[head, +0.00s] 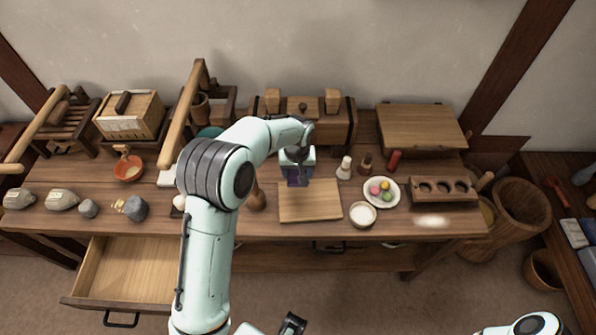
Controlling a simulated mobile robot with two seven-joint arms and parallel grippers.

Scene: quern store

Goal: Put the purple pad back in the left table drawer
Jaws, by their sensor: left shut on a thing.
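My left gripper (297,176) points down over the table just behind a wooden board (310,202). It is shut on the dark purple pad (298,181), which shows only in part below the jaws; I cannot tell whether it touches the table. The left table drawer (128,268) is pulled open at the lower left, and its visible inside is bare. My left arm hides its right end. A pale and dark part at the bottom edge seems to be my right gripper (290,326); its jaws are not clear.
A small white bowl (362,214) and a plate with coloured balls (381,192) stand right of the board. Stones (135,208) line the table's left front, above the drawer. A wooden block with round hollows (444,189) lies at the right.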

